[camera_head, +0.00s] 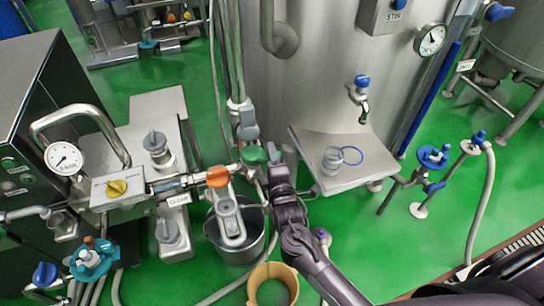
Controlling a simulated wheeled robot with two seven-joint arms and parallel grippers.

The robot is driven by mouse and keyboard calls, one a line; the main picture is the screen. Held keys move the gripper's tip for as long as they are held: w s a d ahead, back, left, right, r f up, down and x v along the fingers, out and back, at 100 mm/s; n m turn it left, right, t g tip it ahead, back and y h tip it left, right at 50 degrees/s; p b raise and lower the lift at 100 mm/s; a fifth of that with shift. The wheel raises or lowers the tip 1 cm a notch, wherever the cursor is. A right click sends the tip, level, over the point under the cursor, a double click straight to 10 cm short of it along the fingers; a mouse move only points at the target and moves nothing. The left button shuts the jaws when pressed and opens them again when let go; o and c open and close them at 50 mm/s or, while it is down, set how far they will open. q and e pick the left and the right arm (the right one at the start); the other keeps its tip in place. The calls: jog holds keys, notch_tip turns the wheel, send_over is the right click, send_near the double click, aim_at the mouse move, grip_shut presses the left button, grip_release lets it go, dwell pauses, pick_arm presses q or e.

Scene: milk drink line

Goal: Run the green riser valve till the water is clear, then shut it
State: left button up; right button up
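The green riser valve (254,155) is a rounded green handle on the pipework in front of the large steel tank. My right gripper (273,158) comes up from the bottom right and its tip is close against the right side of the green handle. I cannot tell whether it touches or grips the handle, as the fingers are small and partly hidden. A steel bucket (213,232) stands on the floor below, with a grey fitting over its mouth. A short clear pipe section (168,185) lies left of an orange handle (218,177). Water flow is not discernible. My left gripper is not in view.
A "CLEAR" label (179,200) hangs under the pipe. A yellow knob (117,188) and a pressure gauge (64,158) are at left. A steel shelf (346,179) holds a glass (332,160) right of my gripper. A tan container (264,272) stands beside my forearm.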

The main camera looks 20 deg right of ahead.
jog(key=s+b, duration=0.1)
jog(key=s, duration=0.6)
jog(key=shift+s+a, duration=0.4)
jog(key=s+d+f+m+g+y, duration=0.1)
jog(key=s+f+m+g, duration=0.4)
jog(key=f, duration=1.1)
jog(key=s+d+f+m+g+y, duration=0.15)
jog(key=s+f+g, duration=0.45)
jog(key=f, duration=1)
jog(key=s+d+f+m+g, duration=0.1)
jog(key=s+f+m+g, duration=0.1)
jog(key=s+f, duration=0.3)
jog(key=s+d+f+m+g, duration=0.2)
jog(key=s+f, duration=0.3)
jog(key=s, duration=0.8)
jog(key=s+d+f+m+g, duration=0.2)
jog(key=s+f+m, duration=0.2)
jog(key=s, duration=0.6)
jog(key=shift+f+h, duration=0.35)
jog(key=shift+f, duration=0.45)
